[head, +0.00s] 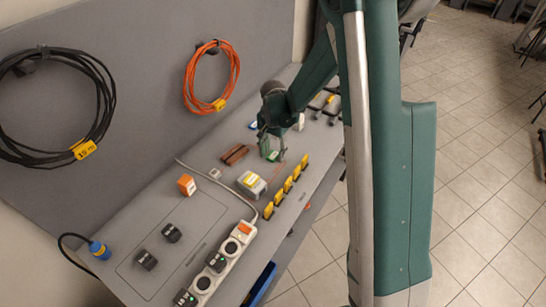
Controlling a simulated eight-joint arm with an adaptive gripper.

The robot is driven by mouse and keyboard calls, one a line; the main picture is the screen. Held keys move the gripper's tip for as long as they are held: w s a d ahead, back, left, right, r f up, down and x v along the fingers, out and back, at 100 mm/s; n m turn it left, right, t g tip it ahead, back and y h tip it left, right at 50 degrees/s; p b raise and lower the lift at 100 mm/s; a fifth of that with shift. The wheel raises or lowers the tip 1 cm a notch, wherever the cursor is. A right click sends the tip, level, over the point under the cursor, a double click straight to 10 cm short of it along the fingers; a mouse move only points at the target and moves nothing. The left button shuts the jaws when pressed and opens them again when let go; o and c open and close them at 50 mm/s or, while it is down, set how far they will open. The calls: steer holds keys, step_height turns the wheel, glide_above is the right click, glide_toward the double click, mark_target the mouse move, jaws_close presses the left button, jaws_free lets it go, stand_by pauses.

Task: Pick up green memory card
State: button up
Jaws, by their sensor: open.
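My gripper (271,150) reaches down over the grey worktop, at the far half of the bench, with its jaws open. Small green patches show at the fingertips, and I cannot tell whether they are the green memory card or parts of my fingers. A small pale item with some green (300,121) lies just right of and beyond the gripper, partly hidden by my arm. It is too small to identify surely.
Brown blocks (235,154) lie left of the gripper. A grey-green box (252,184) and a row of yellow-black clips (287,185) stand nearer. A power strip (222,262), orange block (186,185) and black pieces (147,260) are closer. Orange cable (211,76) hangs on the panel.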

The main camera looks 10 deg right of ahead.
mark_target(273, 155)
steer(key=shift+c, duration=0.5)
steer(key=c, duration=0.8)
steer(key=shift+c, duration=0.2)
steer(key=shift+r, duration=0.1)
step_height(273, 155, up, 10)
steer(key=shift+p, duration=0.35)
